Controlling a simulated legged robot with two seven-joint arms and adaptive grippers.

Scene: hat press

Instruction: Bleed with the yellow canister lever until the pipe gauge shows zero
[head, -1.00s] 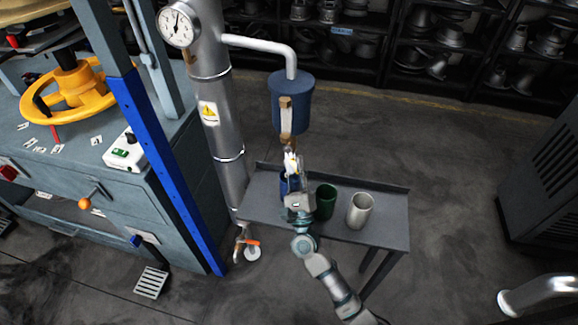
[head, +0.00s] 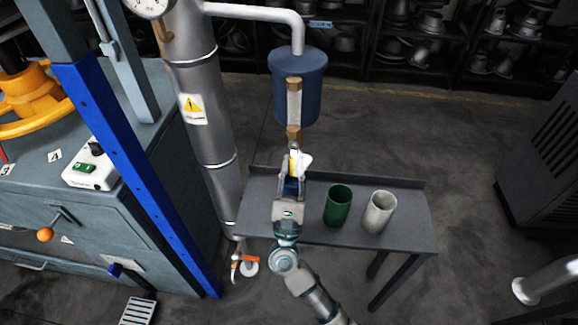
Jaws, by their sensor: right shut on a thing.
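A blue canister (head: 298,90) hangs from a pale pipe, with a brass fitting (head: 294,103) running down its front. A yellow lever (head: 293,166) shows at the lower end of the fitting, between the fingers of my right gripper (head: 294,168). The gripper is shut on it, and the fingers hide part of the lever. The pipe gauge (head: 150,7) is cut off by the top edge, so its reading cannot be told. My left gripper is not in view.
A grey side table (head: 410,226) stands below, with a green cup (head: 338,206) and a pale grey cup (head: 378,212). Something blue shows behind my gripper, mostly hidden. A thick steel pipe (head: 207,140) and a blue post (head: 130,170) stand to the left.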

